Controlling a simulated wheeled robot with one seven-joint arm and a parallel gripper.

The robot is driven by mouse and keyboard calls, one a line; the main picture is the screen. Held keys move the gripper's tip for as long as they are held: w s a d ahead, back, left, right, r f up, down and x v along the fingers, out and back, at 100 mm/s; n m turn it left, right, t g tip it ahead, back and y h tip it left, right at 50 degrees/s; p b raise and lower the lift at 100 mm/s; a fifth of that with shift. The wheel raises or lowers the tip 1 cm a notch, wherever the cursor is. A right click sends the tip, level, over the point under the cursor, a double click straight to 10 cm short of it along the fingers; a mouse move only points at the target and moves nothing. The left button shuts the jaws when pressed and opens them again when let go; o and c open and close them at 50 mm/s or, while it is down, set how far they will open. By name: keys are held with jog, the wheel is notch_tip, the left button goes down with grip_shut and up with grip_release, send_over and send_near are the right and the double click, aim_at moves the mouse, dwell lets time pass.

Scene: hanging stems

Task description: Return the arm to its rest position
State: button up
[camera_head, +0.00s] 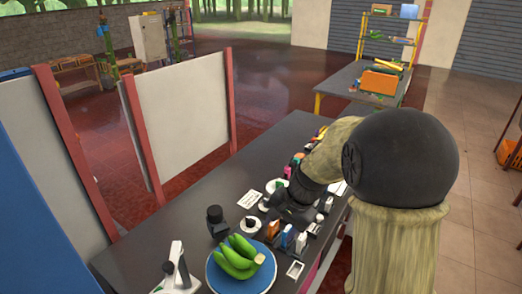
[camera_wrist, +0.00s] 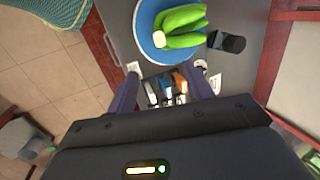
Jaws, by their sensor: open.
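My gripper (camera_wrist: 165,92) shows in the wrist view with its two dark fingers spread apart and nothing held between them. It hangs above the dark worktop. In the head view my arm reaches in from the right, and its dark end (camera_head: 292,207) is over the table; the fingertips are hard to make out there. Green bananas (camera_head: 238,258) lie on a round blue plate (camera_head: 228,283) at the table's near end. The bananas (camera_wrist: 183,24) also show at the top of the wrist view, apart from the gripper.
The dark worktop (camera_head: 190,213) carries several small bottles and boxes (camera_head: 287,236) below my gripper. A black cylinder (camera_head: 217,222) stands beside the plate. White panels (camera_head: 185,120) with red posts line the left side. A second table (camera_head: 345,83) stands farther back.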

jog(key=s+d+f+n+h, duration=0.1)
jog(key=s+d+n, duration=0.2)
jog(key=s, duration=0.3)
jog(key=s+d+f+n+t+h, duration=0.1)
jog(key=s+d+n+h, duration=0.1)
jog(key=s, duration=0.5)
jog(key=shift+d+n, duration=0.65)
jog(key=shift+n, duration=0.55)
jog(key=shift+s, duration=0.1)
